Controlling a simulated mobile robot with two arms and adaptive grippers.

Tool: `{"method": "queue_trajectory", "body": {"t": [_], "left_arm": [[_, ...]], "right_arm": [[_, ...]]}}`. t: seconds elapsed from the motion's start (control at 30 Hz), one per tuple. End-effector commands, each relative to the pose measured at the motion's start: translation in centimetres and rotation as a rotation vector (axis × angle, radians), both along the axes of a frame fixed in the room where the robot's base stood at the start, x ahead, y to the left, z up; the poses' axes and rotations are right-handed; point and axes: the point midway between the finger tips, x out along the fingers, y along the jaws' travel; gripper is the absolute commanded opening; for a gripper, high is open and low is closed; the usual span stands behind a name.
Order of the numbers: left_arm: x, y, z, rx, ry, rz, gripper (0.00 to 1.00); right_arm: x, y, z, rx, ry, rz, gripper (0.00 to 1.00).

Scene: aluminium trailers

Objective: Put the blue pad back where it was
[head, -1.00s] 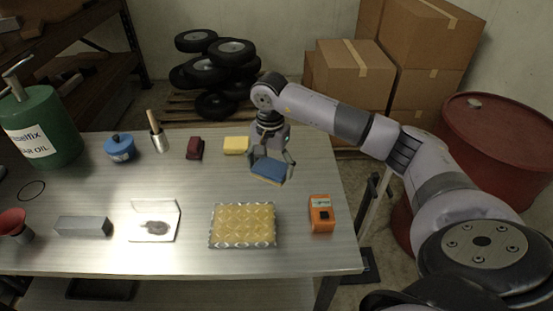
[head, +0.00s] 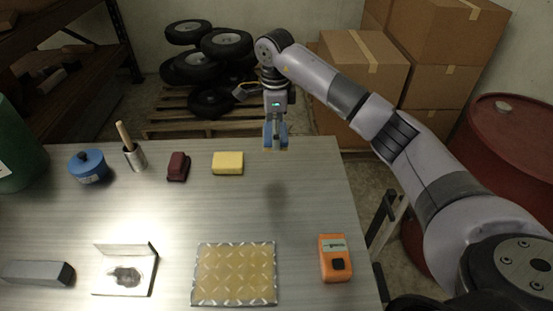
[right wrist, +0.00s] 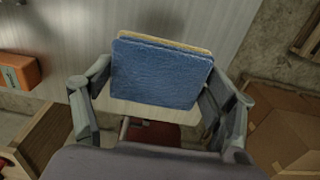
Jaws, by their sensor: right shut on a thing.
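The blue pad (head: 268,138) is held in my right gripper (head: 276,128), above the table's back right part, to the right of the yellow sponge (head: 228,163). A shadow falls on the table below it. In the right wrist view the blue pad (right wrist: 160,75) shows its broad blue face and a thin yellowish layer along its top edge. The right gripper's fingers stand on both sides of it in that view. The pad is clear of the tabletop. My left gripper is not in view.
The metal table (head: 215,215) carries a dark red block (head: 177,166), a blue pot (head: 88,166), a cup with a handle (head: 133,156), a diamond plate panel (head: 234,273) and an orange device (head: 334,258). The right middle is free. Tyres (head: 226,44) and boxes stand behind.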

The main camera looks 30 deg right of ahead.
Motion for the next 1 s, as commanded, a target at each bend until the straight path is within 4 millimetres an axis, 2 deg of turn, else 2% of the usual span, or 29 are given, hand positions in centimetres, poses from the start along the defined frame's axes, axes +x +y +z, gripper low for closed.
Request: {"method": "queue_trajectory", "body": {"t": [0.1,0.3,0.47,0.77,1.0], "left_arm": [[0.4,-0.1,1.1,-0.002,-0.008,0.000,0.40],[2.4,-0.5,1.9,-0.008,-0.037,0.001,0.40],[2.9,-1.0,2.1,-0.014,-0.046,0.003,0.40],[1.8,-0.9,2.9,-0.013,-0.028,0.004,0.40],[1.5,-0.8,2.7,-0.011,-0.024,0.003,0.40]], "right_arm": [[-0.1,0.0,-3.1,0.001,0.006,-0.001,0.52],[0.0,0.0,-6.6,0.002,0.001,-0.001,0.52],[0.0,0.0,-7.6,0.001,0.000,0.001,0.52],[0.0,0.0,-11.4,0.000,0.001,0.001,0.52],[0.0,0.0,-11.6,0.000,-0.001,0.001,0.52]]}}
